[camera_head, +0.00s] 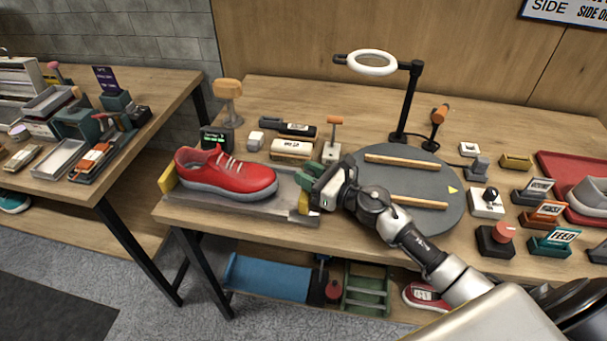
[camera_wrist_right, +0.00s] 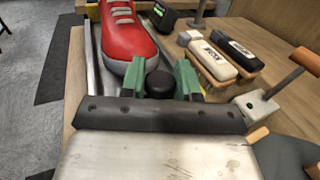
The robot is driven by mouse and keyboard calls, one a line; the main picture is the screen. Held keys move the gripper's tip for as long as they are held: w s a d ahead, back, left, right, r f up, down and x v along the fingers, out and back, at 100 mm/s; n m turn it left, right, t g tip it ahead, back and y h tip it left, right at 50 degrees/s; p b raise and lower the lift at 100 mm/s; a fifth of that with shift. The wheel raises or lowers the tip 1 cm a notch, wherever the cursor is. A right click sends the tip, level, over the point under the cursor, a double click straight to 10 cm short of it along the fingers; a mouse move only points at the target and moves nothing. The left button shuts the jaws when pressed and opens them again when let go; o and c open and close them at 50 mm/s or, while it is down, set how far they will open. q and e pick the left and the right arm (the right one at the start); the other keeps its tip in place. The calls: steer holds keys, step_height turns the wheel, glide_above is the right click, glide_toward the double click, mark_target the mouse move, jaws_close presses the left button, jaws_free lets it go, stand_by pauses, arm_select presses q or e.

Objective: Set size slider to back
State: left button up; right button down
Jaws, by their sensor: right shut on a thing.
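A red sneaker (camera_head: 226,171) with a grey sole rests on a grey metal tray (camera_head: 245,207), toe pointing right; it also shows in the right wrist view (camera_wrist_right: 124,32). My right gripper (camera_head: 309,180) is at the tray's right end, just beyond the toe. In the right wrist view its green fingers (camera_wrist_right: 160,80) are on both sides of a round black knob (camera_wrist_right: 160,86), which I take as the size slider's grip. The knob is hidden in the head view. A yellow block (camera_head: 167,179) stands at the tray's left end, behind the heel. My left gripper is not in view.
Two brushes (camera_head: 291,149) (camera_head: 288,129) and a small lever with an orange handle (camera_head: 335,121) stand behind the tray. A round grey turntable (camera_head: 385,176) with wooden bars lies right, near my right arm. A ring lamp (camera_head: 372,62) rises behind it.

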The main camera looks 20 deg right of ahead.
steer(key=c, duration=0.9)
jaws_free()
steer(key=shift+o, duration=0.2)
steer(key=shift+s+d+f, duration=0.1)
steer(key=shift+s+d, duration=0.15)
steer(key=shift+s, duration=0.15)
steer(key=b+v, duration=0.3)
steer(key=v, duration=0.5)
steer(key=shift+s+d+f, duration=0.1)
steer(key=shift+s+d, duration=0.05)
steer(key=shift+s, duration=0.1)
steer(key=shift+s+d, duration=0.35)
steer(key=shift+s, duration=0.2)
